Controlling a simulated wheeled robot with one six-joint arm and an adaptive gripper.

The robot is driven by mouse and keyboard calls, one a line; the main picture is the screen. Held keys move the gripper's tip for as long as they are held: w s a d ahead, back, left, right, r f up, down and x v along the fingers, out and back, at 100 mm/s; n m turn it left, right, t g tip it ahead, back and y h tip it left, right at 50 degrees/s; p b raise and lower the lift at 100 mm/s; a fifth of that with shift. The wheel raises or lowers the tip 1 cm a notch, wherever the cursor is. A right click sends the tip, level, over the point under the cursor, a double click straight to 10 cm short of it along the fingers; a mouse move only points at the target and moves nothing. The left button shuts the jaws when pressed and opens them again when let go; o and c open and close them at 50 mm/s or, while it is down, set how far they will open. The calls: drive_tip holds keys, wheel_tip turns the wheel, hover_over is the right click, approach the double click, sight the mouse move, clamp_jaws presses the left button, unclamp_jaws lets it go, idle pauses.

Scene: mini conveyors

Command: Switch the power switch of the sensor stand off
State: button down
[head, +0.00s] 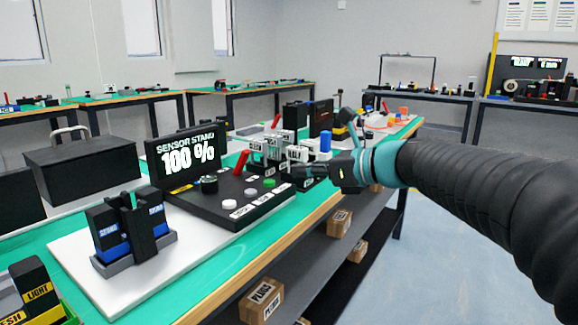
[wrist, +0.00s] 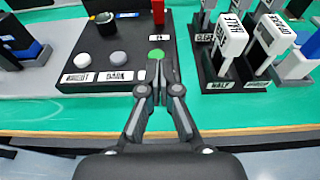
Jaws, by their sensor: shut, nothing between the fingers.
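The sensor stand (head: 262,208) is a black panel with a display (head: 187,152) reading "SENSOR STAND 100 %". A red lever (head: 241,163) stands up at its back right, and its lower part shows in the wrist view (wrist: 158,12). Which control is the power switch, I cannot tell for sure from the labels. A green button (wrist: 156,54) sits at the panel's front right, beside two pale buttons (wrist: 118,58). My gripper (wrist: 159,76) is shut and empty, its tips just in front of the green button in the wrist view. In the head view my gripper (head: 298,172) is right of the panel.
Grey and white blocks labelled "HALF" (wrist: 232,38) stand in a black rack close right of the panel. A black knob (head: 208,184) rises from the panel. Blue and black sensor blocks (head: 128,228) stand on a white board at left. The green bench front is clear.

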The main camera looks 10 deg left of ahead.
sight(273, 181)
drive_tip(key=x, duration=0.8)
drive_tip(key=a, duration=0.1)
drive_tip(key=w+a+r, duration=0.1)
drive_tip(key=a, duration=0.1)
drive_tip(key=shift+w+a+r, duration=0.15)
drive_tip(key=shift+w+r, duration=0.05)
drive_tip(key=shift+r, duration=0.05)
drive_tip(key=shift+a+r, duration=0.15)
drive_tip(key=shift+a, duration=0.05)
drive_tip(key=shift+r+p, duration=0.1)
drive_tip(key=shift+p, duration=0.35)
